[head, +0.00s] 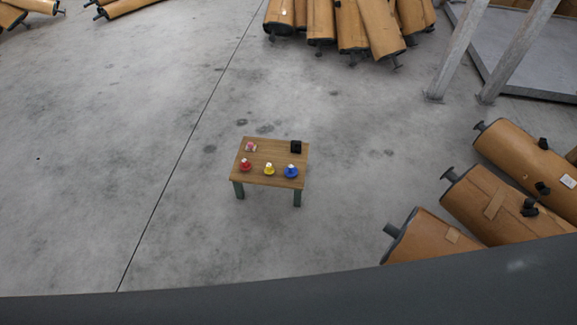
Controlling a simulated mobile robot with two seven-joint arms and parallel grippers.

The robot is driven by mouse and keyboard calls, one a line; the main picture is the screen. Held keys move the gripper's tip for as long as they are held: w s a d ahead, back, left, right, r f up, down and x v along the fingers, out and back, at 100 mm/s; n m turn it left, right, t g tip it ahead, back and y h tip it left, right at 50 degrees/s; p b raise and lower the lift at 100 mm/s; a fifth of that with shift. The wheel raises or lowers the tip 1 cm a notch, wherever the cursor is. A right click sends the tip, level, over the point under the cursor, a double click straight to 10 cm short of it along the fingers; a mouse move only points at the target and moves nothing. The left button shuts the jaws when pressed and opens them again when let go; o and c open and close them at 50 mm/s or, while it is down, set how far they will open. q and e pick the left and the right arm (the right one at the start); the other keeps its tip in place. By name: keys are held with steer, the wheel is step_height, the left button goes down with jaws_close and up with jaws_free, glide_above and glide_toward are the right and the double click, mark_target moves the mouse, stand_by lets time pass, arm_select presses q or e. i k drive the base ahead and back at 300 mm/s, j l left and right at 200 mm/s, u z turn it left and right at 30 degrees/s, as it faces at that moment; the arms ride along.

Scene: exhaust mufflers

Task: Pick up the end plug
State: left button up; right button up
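A small wooden table (272,174) stands alone on the floor, with several small objects on its top. A black block-like piece (296,147) sits at its back right corner. A small pink and white piece (251,147) sits at the back left. Along the front edge stand a red piece (245,165), a yellow piece (269,169) and a blue piece (291,171), each with a light top. They are too small for me to tell which one is the end plug. Neither of my grippers is in view.
Brown wrapped mufflers (507,205) lie on the floor at the right. A pile of more mufflers (350,25) lies at the back, near pale posts (459,48) and a grey platform (530,70). The concrete floor (130,130) around the table is clear, especially left.

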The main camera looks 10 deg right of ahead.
mark_target(290, 171)
steer(key=z, duration=4.5)
steer(key=k+l, duration=0.15)
steer(key=k, duration=0.75)
steer(key=u, duration=0.15)
